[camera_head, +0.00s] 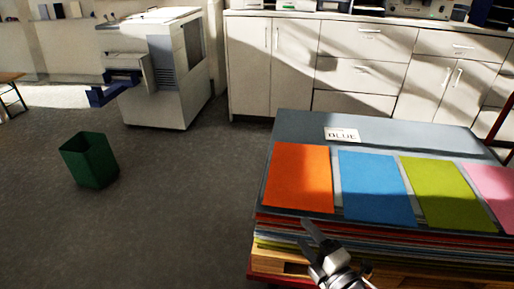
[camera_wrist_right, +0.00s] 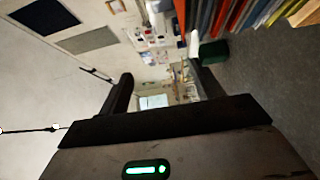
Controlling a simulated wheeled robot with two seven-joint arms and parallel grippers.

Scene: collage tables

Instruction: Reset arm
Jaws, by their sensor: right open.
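My right gripper (camera_head: 322,240) is low in the head view, in front of the near edge of the paper stack. Its jaws are open with nothing between them. In the right wrist view my gripper's two dark fingers (camera_wrist_right: 163,92) stand apart, with the room seen between them. My left gripper is not in the head view.
A tall stack (camera_head: 300,225) of coloured boards on a pallet stands at right. Orange (camera_head: 298,178), blue (camera_head: 376,188), green (camera_head: 446,193) and pink (camera_head: 494,184) sheets lie on top, near a "BLUE" card (camera_head: 342,135). A green bin (camera_head: 89,160), copier (camera_head: 165,75) and cabinets (camera_head: 365,42) stand beyond open floor.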

